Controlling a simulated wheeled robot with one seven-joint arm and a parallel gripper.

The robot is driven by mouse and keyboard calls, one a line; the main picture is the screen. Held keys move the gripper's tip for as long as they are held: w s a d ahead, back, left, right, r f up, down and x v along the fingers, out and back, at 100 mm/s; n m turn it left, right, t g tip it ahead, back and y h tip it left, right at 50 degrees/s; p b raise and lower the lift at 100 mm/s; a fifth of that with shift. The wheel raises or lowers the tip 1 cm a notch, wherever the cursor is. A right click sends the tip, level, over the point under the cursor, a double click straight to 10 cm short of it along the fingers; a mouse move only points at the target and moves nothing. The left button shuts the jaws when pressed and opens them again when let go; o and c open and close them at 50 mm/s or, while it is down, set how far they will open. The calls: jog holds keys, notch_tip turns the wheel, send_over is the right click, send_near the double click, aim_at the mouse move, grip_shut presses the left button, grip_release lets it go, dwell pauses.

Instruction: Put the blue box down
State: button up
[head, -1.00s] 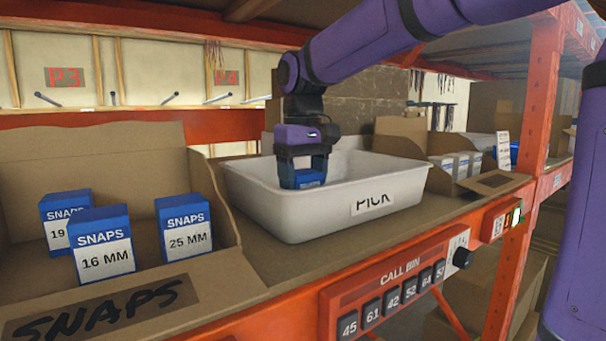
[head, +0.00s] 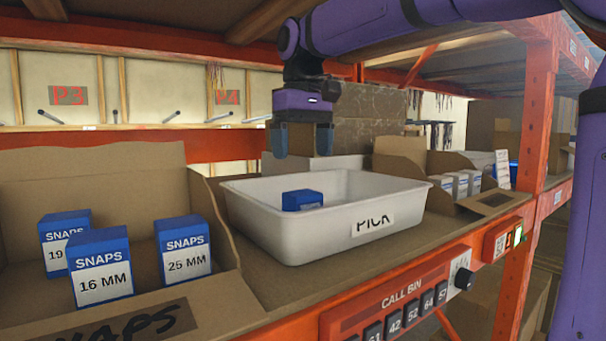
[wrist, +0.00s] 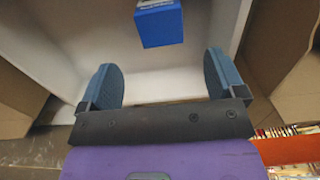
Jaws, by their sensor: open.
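The blue box (head: 302,200) sits inside the white bin (head: 262,222) marked PICK, and only its upper part shows above the bin's front wall in the head view. It also shows at the top of the wrist view (wrist: 159,24), partly cut off by the frame edge. My gripper (head: 304,150) is above the bin, over the box and clear of it. Its two blue fingers are spread apart with nothing between them, as the wrist view also shows (wrist: 165,80).
A cardboard box (head: 90,170) at left holds several blue-and-white SNAPS boxes (head: 101,270). Another cardboard box (head: 400,155) with white cartons stands right of the bin. An orange upright (head: 535,130) is farther right, and a CALL BIN panel (head: 400,300) fronts the shelf.

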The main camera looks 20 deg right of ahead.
jog(key=shift+r, duration=1.5)
jog(key=shift+c, duration=0.5)
dwell(0.8)
